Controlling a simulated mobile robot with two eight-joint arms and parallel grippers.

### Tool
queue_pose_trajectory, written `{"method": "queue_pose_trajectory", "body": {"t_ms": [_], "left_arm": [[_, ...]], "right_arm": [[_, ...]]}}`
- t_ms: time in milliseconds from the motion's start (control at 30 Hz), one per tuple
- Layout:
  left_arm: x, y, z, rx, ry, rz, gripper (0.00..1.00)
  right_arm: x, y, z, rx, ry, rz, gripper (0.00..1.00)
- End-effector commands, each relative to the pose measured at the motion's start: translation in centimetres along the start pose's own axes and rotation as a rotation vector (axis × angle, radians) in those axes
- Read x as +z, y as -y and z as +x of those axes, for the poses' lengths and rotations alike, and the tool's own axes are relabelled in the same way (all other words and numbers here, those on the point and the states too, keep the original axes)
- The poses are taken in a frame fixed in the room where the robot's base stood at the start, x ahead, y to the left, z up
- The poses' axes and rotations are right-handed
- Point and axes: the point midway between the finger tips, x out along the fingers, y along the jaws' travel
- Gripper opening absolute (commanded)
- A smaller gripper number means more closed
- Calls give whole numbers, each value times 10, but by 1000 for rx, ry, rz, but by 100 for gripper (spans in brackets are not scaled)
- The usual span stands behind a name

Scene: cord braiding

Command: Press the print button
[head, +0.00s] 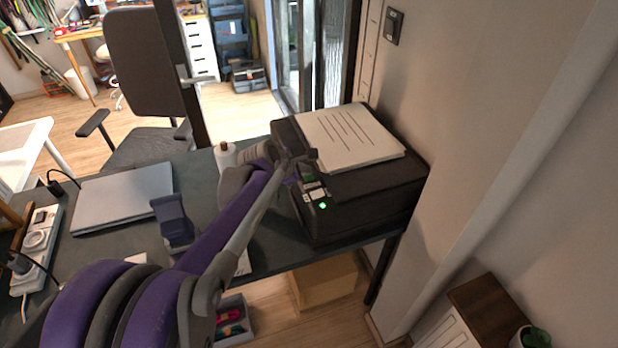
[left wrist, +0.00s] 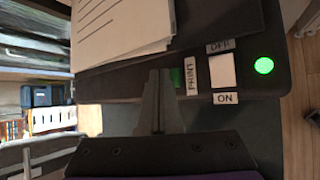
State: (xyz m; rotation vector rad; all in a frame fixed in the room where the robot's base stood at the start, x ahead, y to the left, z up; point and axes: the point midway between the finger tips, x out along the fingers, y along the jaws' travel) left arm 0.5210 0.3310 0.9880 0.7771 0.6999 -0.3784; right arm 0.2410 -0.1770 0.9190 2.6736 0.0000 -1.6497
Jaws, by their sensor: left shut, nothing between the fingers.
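The black printer (head: 365,200) stands on the dark desk against the wall, and it also fills much of the left wrist view (left wrist: 130,85). The small dark green print button (left wrist: 176,78) sits beside the PRINT label (left wrist: 192,80); in the head view the green button (head: 308,178) is tiny. My left gripper (head: 308,157) is at the printer's front left edge. In the left wrist view its shut fingers (left wrist: 158,78) point at the panel, just left of the button. They look very close; I cannot tell whether they touch. My right gripper is not in view.
A white rocker switch (left wrist: 222,70) lies between OFF and ON labels, with a lit green lamp (left wrist: 263,65) beside it. A paper stack (head: 350,137) lies on the printer. A laptop (head: 123,197), a bottle (head: 225,158) and a power strip (head: 40,245) are on the desk.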

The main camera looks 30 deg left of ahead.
Motion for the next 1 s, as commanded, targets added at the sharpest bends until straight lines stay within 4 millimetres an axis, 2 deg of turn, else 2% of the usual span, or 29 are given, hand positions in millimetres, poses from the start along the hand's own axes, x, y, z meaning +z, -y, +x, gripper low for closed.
{"method": "queue_pose_trajectory", "body": {"t_ms": [1000], "left_arm": [[-4, 4, 6, 0, 0, 0, 0]], "right_arm": [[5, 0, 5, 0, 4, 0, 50]]}}
